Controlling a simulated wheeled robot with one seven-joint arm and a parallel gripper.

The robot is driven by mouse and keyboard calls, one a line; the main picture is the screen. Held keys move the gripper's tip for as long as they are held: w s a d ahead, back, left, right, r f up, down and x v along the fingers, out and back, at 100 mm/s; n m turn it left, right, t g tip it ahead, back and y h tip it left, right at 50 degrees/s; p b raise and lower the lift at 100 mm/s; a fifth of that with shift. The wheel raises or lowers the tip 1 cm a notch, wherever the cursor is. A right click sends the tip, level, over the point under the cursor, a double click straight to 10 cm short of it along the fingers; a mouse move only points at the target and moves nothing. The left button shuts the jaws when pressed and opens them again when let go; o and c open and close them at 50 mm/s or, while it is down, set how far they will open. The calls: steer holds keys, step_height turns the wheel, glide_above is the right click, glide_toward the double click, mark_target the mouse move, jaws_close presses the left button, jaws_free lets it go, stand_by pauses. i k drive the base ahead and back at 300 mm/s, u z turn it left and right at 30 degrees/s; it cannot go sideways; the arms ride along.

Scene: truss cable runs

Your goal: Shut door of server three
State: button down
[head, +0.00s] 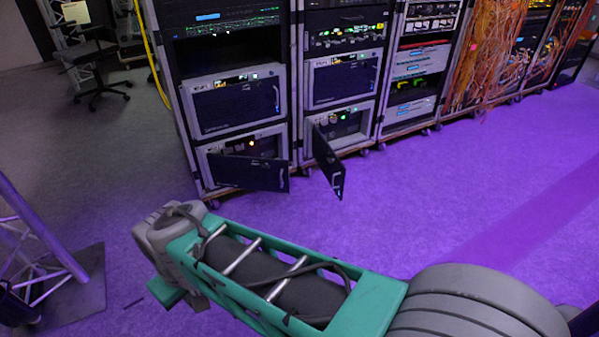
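Two server racks each hold an upper and a lower light-framed server with a dark door. The lower left server (222,148) has its dark door (249,173) swung open, sticking out to the front right. The lower right server (349,127) also has its dark door (328,166) open, jutting out toward me with a pale handle near its free edge. The upper left door (235,107) and upper right door (345,82) look shut or nearly so. I cannot read which server is number three. My gripper is not in view; my green and grey arm crosses the foreground.
More racks with orange cables (487,55) stand to the right. An office chair (98,62) and a yellow cable (148,50) are at the upper left. A metal truss on a dark base plate (85,285) stands at the lower left. The purple-lit floor before the racks is clear.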

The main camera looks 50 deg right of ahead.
mark_target(242, 172)
steer(key=z, duration=0.65)
steer(key=i, duration=1.3)
steer(key=u, duration=0.7)
